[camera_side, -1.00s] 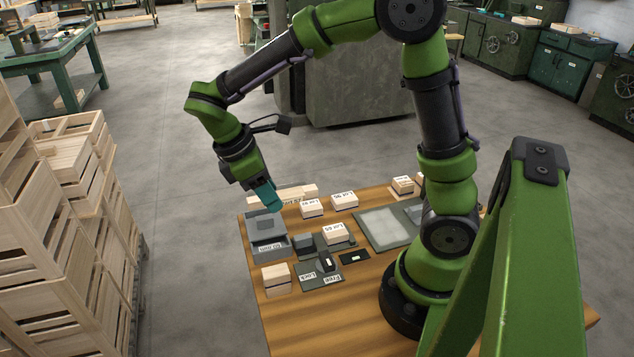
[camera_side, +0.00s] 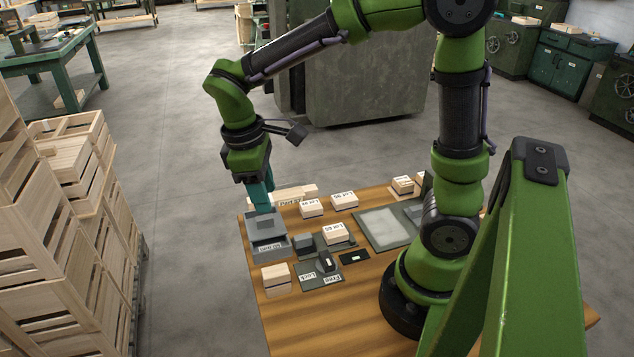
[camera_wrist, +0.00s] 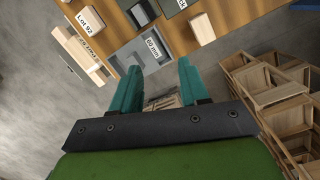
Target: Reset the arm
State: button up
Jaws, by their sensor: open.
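My gripper (camera_side: 262,197) has teal fingers. It hangs above the grey tray (camera_side: 272,246) at the far left corner of the wooden table in the side view. In the wrist view my gripper (camera_wrist: 157,80) shows two teal fingers apart, with nothing between them. The grey tray (camera_wrist: 143,53), with a "60 mm" label, lies beyond the fingertips there. From the side view I cannot tell the exact gap between fingertips and tray.
The wooden table (camera_side: 300,325) holds several labelled pale blocks, one of them a block (camera_side: 337,232) near the middle, a dark mat (camera_side: 321,276) and a glass-like panel (camera_side: 383,227). Stacked wooden crates (camera_side: 60,250) stand left of the table. A green post (camera_side: 510,260) fills the right foreground.

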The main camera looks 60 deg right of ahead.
jog(key=s+r+m+t+y, duration=0.3)
jog(key=s+r+m+t, duration=0.4)
jog(key=m+t, duration=0.1)
jog(key=shift+s+d+r+m, duration=0.35)
jog(key=shift+m, duration=0.05)
